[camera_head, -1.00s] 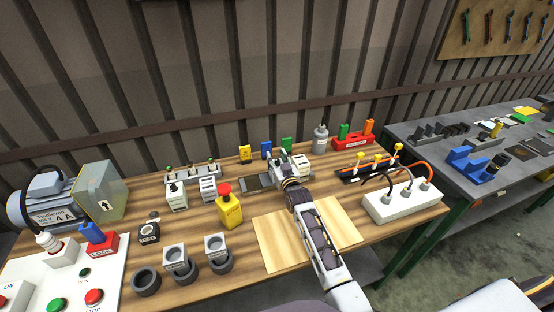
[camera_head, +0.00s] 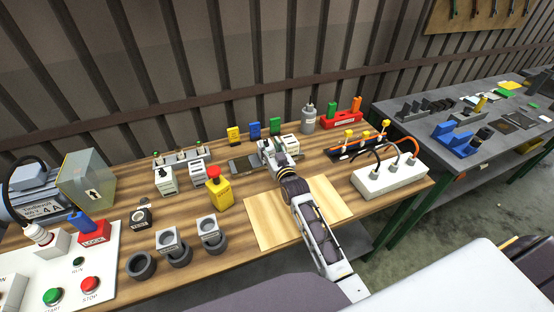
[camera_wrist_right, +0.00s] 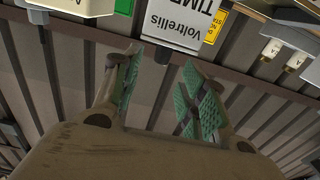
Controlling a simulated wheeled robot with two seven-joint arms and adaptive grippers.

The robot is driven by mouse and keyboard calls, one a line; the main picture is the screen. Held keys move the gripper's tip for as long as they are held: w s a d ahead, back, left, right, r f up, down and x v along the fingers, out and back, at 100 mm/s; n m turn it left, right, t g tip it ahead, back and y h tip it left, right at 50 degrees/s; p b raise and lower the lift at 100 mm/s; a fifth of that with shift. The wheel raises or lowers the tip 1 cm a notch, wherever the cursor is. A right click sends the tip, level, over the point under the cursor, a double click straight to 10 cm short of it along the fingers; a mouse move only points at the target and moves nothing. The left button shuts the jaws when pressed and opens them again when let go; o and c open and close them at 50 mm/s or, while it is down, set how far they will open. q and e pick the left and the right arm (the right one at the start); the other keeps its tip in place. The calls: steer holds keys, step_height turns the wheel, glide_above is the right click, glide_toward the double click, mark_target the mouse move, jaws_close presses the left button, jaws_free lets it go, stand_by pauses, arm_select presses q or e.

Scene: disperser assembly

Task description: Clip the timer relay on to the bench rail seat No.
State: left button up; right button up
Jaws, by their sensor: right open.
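The timer relay is a white block with "TIMER" lettering; in the right wrist view (camera_wrist_right: 178,28) its labelled face shows at the top, beyond the fingertips. In the head view a white block (camera_head: 290,143) that looks like it stands beside my right gripper (camera_head: 270,151), partly hidden by it. In the right wrist view my right gripper (camera_wrist_right: 160,62) is open, with green-padded fingers apart and nothing clearly between them. A grey metal rail plate (camera_head: 243,164) lies just left of the gripper on the bench. Seat numbers are not readable. My left gripper is not in view.
White modules (camera_head: 165,181) and a yellow button box with a red top (camera_head: 218,188) stand left of the rail. Yellow, blue and green blocks (camera_head: 254,130) stand behind. A white socket strip (camera_head: 390,179) is at right. A pale board (camera_head: 262,222) lies in front.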

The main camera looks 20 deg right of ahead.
steer(key=s, duration=0.6)
steer(key=shift+s, duration=0.4)
steer(key=shift+d, duration=0.1)
steer(key=shift+s, duration=0.15)
stand_by(0.8)
